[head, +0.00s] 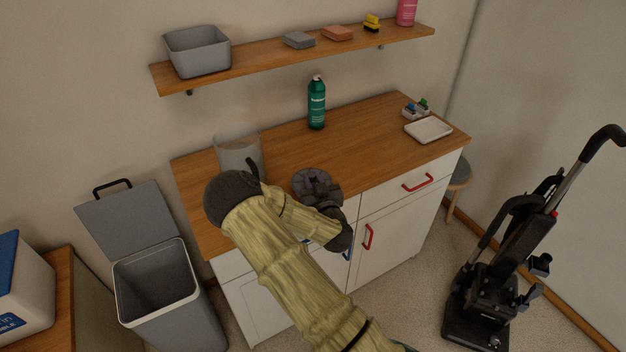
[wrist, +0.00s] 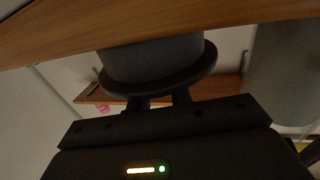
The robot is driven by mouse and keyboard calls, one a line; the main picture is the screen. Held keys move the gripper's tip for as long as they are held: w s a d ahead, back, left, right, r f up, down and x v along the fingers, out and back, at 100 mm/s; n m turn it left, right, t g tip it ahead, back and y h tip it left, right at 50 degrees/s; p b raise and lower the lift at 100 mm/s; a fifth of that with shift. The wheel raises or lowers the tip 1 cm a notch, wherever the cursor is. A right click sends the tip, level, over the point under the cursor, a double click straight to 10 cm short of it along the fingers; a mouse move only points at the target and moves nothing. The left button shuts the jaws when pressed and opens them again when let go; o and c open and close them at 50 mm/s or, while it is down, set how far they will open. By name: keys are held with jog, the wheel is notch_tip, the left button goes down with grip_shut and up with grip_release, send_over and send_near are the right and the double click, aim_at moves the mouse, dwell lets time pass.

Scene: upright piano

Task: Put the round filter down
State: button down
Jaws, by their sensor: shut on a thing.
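The round filter (head: 311,180) is a dark grey, short cylinder at the front edge of the wooden counter (head: 345,140). In the wrist view the filter (wrist: 155,62) shows a wide flange on the side towards me. My gripper (head: 325,198) is shut on the filter; in the wrist view its two fingers (wrist: 160,100) meet the flange. The counter (wrist: 150,25) crosses the top of the wrist view, close against the filter's far end. I cannot tell whether they touch. My arm hides part of the counter's front.
A grey translucent cylinder container (head: 238,147) stands left of the filter. A green bottle (head: 316,103) stands at the back, and a white tray (head: 428,130) lies at the right. The counter's middle is clear. A grey bin (head: 160,285) and a black vacuum (head: 490,285) stand on the floor.

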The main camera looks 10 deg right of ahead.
jog(key=c, duration=1.3)
grip_release()
jog(key=shift+f, duration=0.1)
jog(key=s, duration=0.8)
jog(key=s+d+b, duration=0.1)
jog(key=s, duration=0.3)
jog(key=shift+d, duration=0.1)
